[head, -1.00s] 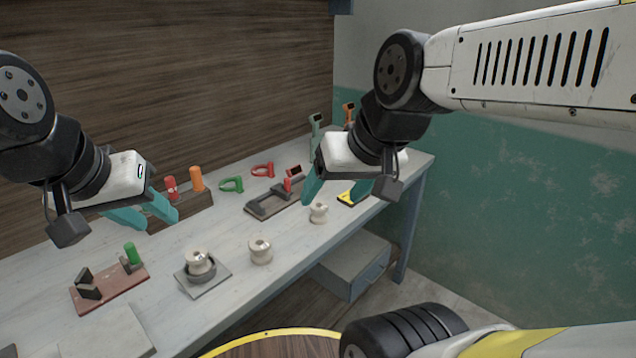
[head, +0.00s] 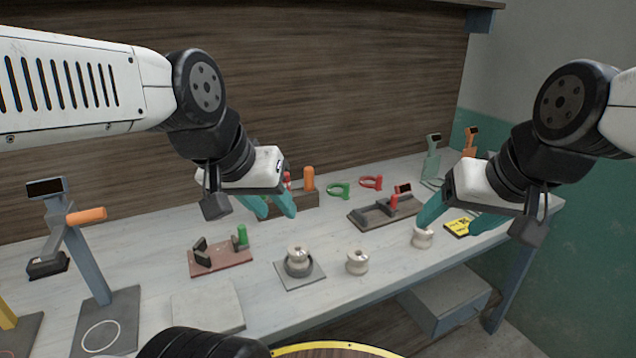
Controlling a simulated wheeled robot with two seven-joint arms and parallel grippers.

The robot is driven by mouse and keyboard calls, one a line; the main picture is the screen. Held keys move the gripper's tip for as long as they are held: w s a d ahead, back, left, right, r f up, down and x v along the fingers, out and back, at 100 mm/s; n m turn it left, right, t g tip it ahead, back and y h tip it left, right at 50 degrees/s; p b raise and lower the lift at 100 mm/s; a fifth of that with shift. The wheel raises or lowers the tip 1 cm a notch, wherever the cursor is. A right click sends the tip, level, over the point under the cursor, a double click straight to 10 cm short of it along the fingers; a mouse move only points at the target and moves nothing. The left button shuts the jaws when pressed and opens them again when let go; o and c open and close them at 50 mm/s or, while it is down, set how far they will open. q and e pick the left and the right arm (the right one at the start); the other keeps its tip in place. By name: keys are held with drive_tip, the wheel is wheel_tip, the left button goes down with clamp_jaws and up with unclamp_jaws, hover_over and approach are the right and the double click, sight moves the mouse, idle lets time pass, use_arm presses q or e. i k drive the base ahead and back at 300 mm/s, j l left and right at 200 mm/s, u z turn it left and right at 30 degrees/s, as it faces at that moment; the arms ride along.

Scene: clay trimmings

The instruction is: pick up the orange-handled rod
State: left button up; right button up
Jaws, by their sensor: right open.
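Two orange handles show in the head view, and I cannot tell which belongs to the rod. One orange handle (head: 87,215) sticks out sideways from a grey-blue post stand at the left. Another orange handle (head: 308,178) stands upright in a dark wooden block (head: 297,204) at the back of the bench, beside a red one. Any rod below it is hidden in the block. My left gripper (head: 277,212) is open and empty, with its teal fingers in front of the wooden block. My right gripper (head: 449,226) is open and empty, above the right part of the bench near a cream spool (head: 422,238).
On the bench (head: 165,285) are a red-brown base (head: 222,258) with a green handle, a spool on a grey plate (head: 299,274), another spool (head: 357,262), and a dark tray (head: 380,214). Green and red clamps (head: 371,182) lie behind.

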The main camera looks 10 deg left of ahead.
sight(309, 171)
drive_tip(key=i+l+u, duration=0.45)
drive_tip(key=l, duration=0.3)
drive_tip(key=l+u, duration=0.25)
drive_tip(key=i+l+u, duration=0.2)
drive_tip(key=l, duration=0.4)
drive_tip(key=l+u, duration=0.25)
drive_tip(key=l, duration=0.15)
